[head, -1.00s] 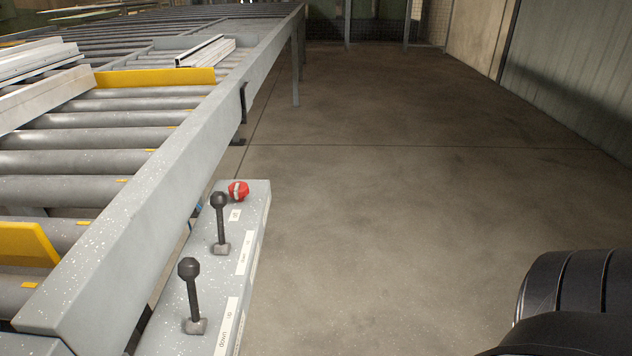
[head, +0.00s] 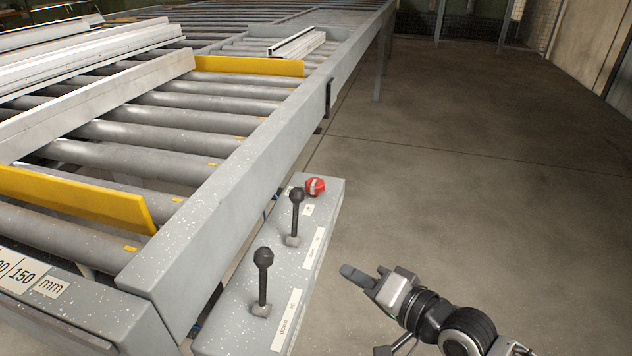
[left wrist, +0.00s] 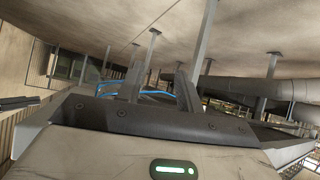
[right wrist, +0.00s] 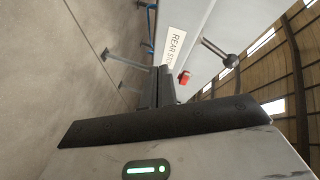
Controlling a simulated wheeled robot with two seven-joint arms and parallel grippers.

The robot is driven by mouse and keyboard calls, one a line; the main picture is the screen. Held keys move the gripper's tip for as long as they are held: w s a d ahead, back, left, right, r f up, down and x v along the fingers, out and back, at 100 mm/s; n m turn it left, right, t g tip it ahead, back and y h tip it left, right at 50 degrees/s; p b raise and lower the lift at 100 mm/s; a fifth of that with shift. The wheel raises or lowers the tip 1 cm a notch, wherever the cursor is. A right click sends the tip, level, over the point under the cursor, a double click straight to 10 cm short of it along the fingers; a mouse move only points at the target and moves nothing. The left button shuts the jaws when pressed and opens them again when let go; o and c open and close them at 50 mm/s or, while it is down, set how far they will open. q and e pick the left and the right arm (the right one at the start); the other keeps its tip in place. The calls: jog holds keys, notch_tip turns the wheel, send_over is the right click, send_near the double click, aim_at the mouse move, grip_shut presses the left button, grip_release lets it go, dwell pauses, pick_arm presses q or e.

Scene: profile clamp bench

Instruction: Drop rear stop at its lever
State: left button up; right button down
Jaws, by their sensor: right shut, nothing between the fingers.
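Two black ball-topped levers stand nearly upright on a grey control box (head: 235,325), a near lever (head: 263,280) and a far lever (head: 296,215). The right wrist view shows a lever (right wrist: 220,54) and a partly hidden label reading "REAR STO" (right wrist: 174,46). A near yellow stop plate (head: 80,198) and a far yellow stop plate (head: 250,66) stand up between the rollers. My right gripper (head: 360,277) is shut and empty, right of the box and apart from both levers. My left gripper (left wrist: 158,88) is open and empty in its wrist view.
A red button (head: 315,187) sits at the box's far end. The conveyor's grey side rail (head: 240,160) runs along the box's left. Pale profiles (head: 90,65) lie on the rollers. The floor (head: 450,180) to the right is clear.

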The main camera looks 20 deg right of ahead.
aim_at(295, 217)
pick_arm(q)
jog(key=shift+a+r+p, duration=0.1)
jog(key=shift+a+p, duration=0.15)
jog(key=shift+p, duration=0.15)
pick_arm(e)
jog(key=w+d+r+m, duration=0.2)
jog(key=r+m, duration=0.1)
jog(key=r, duration=0.2)
jog(key=w+d+r+m+t+y, duration=0.1)
jog(key=w+r+m, duration=0.1)
jog(key=r, duration=0.4)
jog(key=shift+w+d+m, duration=0.4)
jog(key=shift+m, duration=0.1)
jog(key=x, duration=0.6)
jog(key=p+x, duration=0.1)
jog(key=x, duration=0.3)
jog(key=shift+a+r, duration=0.1)
jog(key=shift+r, duration=0.2)
jog(key=shift+s+a+r+p, duration=0.1)
jog(key=shift+s+a+p, duration=0.75)
jog(key=shift+s+a, duration=0.5)
jog(key=shift+s, duration=0.15)
pick_arm(q)
jog(key=shift+a+r, duration=0.15)
jog(key=shift+r, duration=0.6)
